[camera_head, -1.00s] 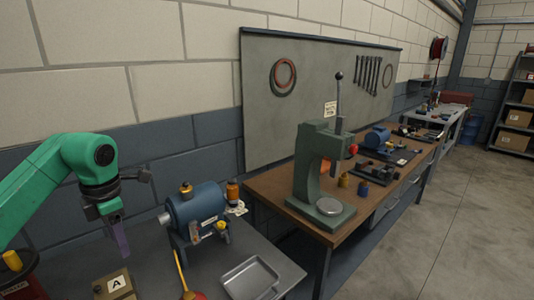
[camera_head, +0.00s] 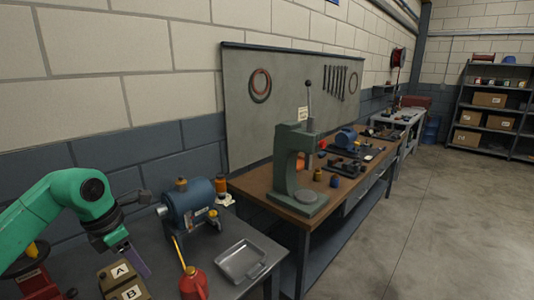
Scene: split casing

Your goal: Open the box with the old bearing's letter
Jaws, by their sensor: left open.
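Box A (camera_head: 104,271) and box B (camera_head: 113,291) are brown-olive boxes with white letter labels at the bottom left, side by side. Box B is partly cut off by the lower edge. Both look closed. My left gripper (camera_head: 141,268) points down, open and empty, just right of box A's label. I cannot tell whether it touches a box. A blue motor-like casing (camera_head: 190,205) stands on the near bench behind the boxes. I cannot make out an old bearing or its letter. My right gripper is out of view.
A red oil can (camera_head: 194,286) and an empty metal tray (camera_head: 229,257) stand right of the boxes. A green press (camera_head: 289,170) stands on the wooden bench. The floor at right is clear.

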